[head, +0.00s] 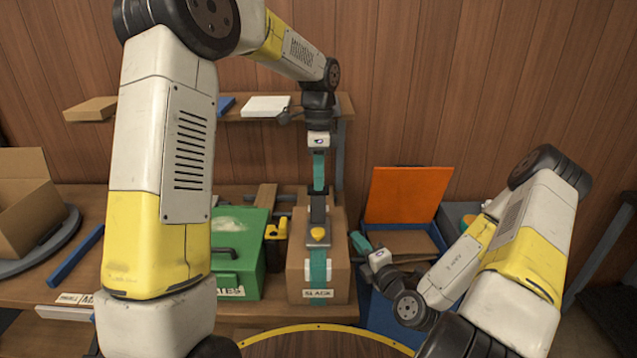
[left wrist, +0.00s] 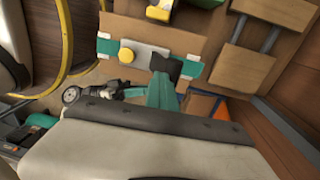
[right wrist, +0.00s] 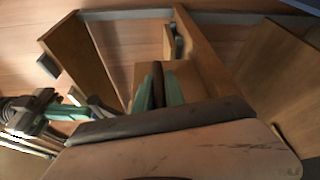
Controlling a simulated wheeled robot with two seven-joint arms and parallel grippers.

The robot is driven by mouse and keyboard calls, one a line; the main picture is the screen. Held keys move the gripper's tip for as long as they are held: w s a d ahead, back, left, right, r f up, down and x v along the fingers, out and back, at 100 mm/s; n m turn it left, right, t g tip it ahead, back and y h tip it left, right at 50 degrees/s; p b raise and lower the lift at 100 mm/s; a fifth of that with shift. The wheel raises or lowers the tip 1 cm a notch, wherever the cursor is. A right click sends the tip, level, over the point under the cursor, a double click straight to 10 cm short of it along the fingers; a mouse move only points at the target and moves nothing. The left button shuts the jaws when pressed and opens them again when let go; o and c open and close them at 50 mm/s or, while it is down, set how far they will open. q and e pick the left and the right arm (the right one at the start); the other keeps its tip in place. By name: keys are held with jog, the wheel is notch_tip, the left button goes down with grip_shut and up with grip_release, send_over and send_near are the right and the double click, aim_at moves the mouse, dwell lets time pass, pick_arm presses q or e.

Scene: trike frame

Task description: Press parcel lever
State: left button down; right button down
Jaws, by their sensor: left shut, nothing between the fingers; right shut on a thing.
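The parcel (head: 335,255) is a cardboard box with a teal strap (head: 318,270) over it and a SLACK label (head: 318,294) in front. On the strap sits a grey buckle with a yellow knob (head: 318,234) and a dark lever (head: 319,208) behind it. My left gripper (head: 318,190) is shut and empty, pointing down at the lever; in the left wrist view its tips (left wrist: 163,80) meet or nearly meet the dark lever (left wrist: 166,66). My right gripper (head: 360,243) is right of the parcel, shut on a dark strip (right wrist: 158,85) that I cannot identify.
A green case (head: 238,255) and a yellow-black tool (head: 276,240) stand left of the parcel. A blue crate (head: 385,318) with an orange panel (head: 408,194) is at right. A shelf (head: 250,116) with flat boxes hangs behind. An open carton (head: 25,200) is far left.

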pick_arm(q)
jog(key=shift+w+f, duration=0.2)
jog(key=shift+w, duration=0.55)
notch_tip(320, 180, up, 3)
jog(key=s, duration=0.3)
notch_tip(320, 180, up, 10)
jog(key=f, duration=0.1)
send_over(319, 208)
jog(key=w, duration=0.3)
jog(key=shift+w+r, duration=0.15)
jog(key=shift+r, duration=0.1)
dwell(0.6)
jog(key=s+f+t, duration=0.2)
jog(key=s+t, duration=0.2)
jog(key=s, duration=1.1)
jog(key=shift+s+t, duration=0.15)
jog(key=shift+t, duration=0.15)
